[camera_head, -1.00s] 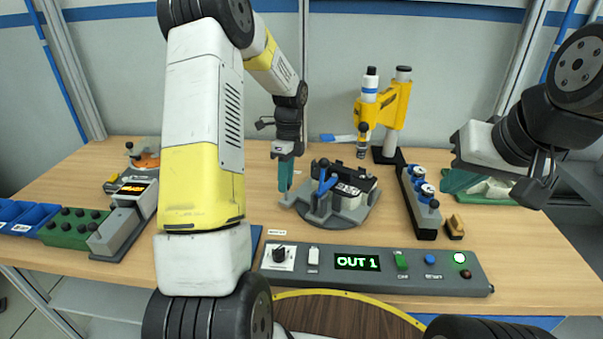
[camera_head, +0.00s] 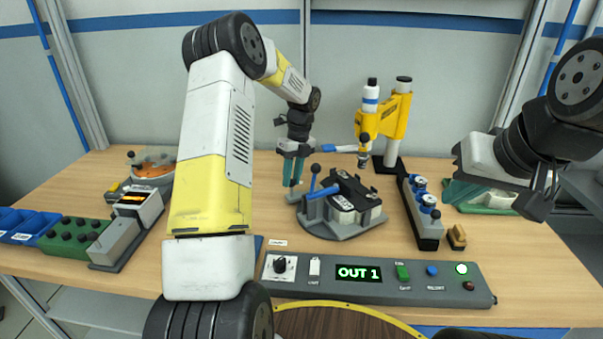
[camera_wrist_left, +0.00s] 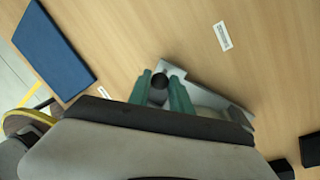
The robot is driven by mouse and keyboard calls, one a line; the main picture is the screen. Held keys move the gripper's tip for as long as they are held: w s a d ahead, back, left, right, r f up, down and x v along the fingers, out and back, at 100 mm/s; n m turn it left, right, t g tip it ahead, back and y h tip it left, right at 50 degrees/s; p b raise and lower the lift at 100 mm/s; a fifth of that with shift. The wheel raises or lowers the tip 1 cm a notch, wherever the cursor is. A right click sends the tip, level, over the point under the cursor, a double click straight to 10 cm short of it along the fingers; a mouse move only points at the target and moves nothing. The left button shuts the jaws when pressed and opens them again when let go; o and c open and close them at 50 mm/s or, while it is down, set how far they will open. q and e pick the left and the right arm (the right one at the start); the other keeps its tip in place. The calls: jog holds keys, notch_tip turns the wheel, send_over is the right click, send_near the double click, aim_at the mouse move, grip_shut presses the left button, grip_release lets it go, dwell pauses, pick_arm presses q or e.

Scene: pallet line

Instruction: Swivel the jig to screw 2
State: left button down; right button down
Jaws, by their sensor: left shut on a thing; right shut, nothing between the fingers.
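The jig (camera_head: 318,224) is a grey round turntable on the bench, with a black-and-white part clamped on top by a blue lever (camera_head: 325,191). My left gripper (camera_head: 292,184) points down at the jig's left side. In the left wrist view its teal fingers (camera_wrist_left: 160,92) are shut on a dark round knob (camera_wrist_left: 160,81) at the corner of the jig's grey plate (camera_wrist_left: 205,86). My left wrist hides part of the jig there. My right gripper (camera_head: 461,192) is shut and empty at the right, partly hidden by its own wrist.
A yellow screwdriver stand (camera_head: 396,115) rises behind the jig. A black rack (camera_head: 428,228) with blue-and-white pieces stands right of it. A control panel (camera_head: 430,289) reading OUT 1 lies in front. A green fixture (camera_head: 490,208) stands far right.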

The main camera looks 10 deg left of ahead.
pick_arm(q)
jog(key=shift+w+d+m, duration=0.25)
jog(key=shift+w+m, duration=0.45)
jog(key=shift+w, duration=0.25)
jog(key=shift+w+d+m+t, duration=0.15)
jog(key=shift+w+d+m, duration=0.2)
jog(key=shift+w+m, duration=0.3)
jog(key=shift+w+d+m+t, duration=0.15)
jog(key=shift+w+d+m, duration=0.15)
jog(key=shift+w+m, duration=0.3)
jog(key=shift+w+d+m+t+y, duration=0.15)
jog(key=shift+w+d+m, duration=0.4)
jog(key=shift+w+m, duration=0.15)
jog(key=shift+w+d+m+t+y, duration=0.15)
jog(key=shift+w+d+m, duration=0.35)
jog(key=shift+w+m, duration=0.2)
jog(key=shift+w+d, duration=0.1)
jog(key=c, duration=1.2)
grip_release()
jog(key=r, duration=0.2)
jog(key=d+r, duration=0.1)
jog(key=r, duration=0.4)
jog(key=shift+w+d+r, duration=0.2)
jog(key=shift+r, duration=0.15)
